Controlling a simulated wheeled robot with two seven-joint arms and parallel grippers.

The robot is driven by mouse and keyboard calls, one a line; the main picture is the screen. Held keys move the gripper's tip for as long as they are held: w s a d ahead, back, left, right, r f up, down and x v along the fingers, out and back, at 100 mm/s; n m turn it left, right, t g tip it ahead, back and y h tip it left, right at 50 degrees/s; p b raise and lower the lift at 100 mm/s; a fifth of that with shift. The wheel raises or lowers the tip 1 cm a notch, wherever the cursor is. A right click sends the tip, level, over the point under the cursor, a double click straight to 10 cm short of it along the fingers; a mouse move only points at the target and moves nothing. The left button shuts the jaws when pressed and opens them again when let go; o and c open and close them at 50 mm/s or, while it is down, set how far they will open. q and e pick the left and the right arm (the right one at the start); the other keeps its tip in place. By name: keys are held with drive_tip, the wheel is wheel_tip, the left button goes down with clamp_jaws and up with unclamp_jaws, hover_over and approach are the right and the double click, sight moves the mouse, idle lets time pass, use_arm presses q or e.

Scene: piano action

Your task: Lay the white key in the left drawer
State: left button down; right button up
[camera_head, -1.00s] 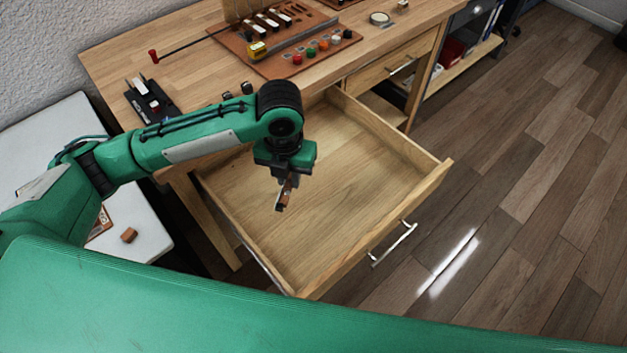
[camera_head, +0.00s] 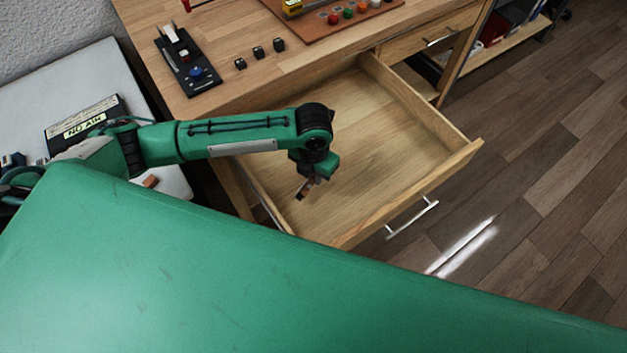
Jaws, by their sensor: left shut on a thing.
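The left drawer (camera_head: 385,140) is pulled wide open, and its bare wooden floor shows no object lying on it. My left gripper (camera_head: 305,187) hangs over the near left part of this drawer. It is shut on a small, partly hidden piece with a brown wood-coloured side, which I take to be the white key (camera_head: 303,189). Its white face is hard to make out. The gap between the piece and the drawer floor cannot be judged from this view. My right gripper is not in view.
The drawer's front wall with its metal handle (camera_head: 412,219) stands to the right and nearer. On the bench top are a black tray (camera_head: 188,66), several small dark blocks (camera_head: 259,52) and a brown board (camera_head: 330,24). A pale side table (camera_head: 60,80) is at left.

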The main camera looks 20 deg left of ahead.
use_arm(q)
wheel_tip(320, 180, down, 4)
drive_tip(key=shift+f, duration=0.3)
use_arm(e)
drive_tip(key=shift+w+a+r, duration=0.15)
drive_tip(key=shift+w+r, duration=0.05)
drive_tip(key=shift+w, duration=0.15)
use_arm(q)
drive_tip(key=c, duration=1.3)
unclamp_jaws()
drive_tip(key=shift+f, duration=0.1)
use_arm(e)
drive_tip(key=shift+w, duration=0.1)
